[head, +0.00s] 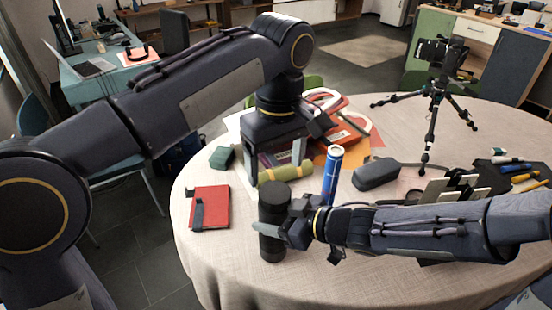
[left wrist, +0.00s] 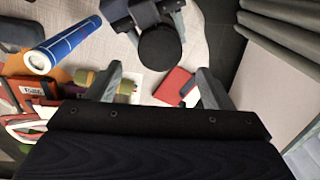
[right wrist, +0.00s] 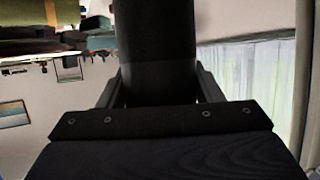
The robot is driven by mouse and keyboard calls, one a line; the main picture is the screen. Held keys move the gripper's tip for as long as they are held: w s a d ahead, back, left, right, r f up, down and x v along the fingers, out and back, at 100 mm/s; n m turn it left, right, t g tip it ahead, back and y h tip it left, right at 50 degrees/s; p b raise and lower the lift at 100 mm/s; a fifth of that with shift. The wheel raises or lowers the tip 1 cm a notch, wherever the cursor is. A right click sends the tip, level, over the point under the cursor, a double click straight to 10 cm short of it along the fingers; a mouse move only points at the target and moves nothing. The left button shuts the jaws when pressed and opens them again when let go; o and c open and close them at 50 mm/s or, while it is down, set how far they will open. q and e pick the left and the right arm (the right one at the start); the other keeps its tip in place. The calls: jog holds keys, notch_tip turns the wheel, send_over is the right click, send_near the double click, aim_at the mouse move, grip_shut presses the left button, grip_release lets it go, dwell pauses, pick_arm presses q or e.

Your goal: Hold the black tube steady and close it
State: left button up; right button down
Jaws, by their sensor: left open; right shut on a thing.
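The black tube (head: 272,205) stands upright near the front edge of the round table. My right gripper (head: 285,236) is shut on its lower part from the right. In the right wrist view the tube (right wrist: 156,45) rises between the fingers. My left gripper (head: 288,160) is open and empty, pointing down behind the tube in the head view. In the left wrist view the tube's round black top (left wrist: 160,55) shows beyond my open left fingers (left wrist: 158,90). I cannot tell whether a separate cap is on the tube.
A blue can-like tube (head: 331,172) stands just right of the black tube. A green roll (head: 284,175) lies behind it, a red notebook (head: 210,207) to the left. A dark case (head: 377,174) and a camera tripod (head: 433,115) are further right. The table's left front is clear.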

aim_at(275, 192)
pick_arm(q)
jog(key=shift+r+n, duration=0.4)
jog(key=shift+r, duration=0.1)
jog(key=shift+a+f, duration=0.1)
jog(key=shift+f, duration=3.9)
jog(key=shift+c, duration=0.2)
jog(key=c, duration=0.9)
jog(key=m, duration=0.3)
jog(key=shift+c, duration=0.3)
jog(key=o, duration=1.1)
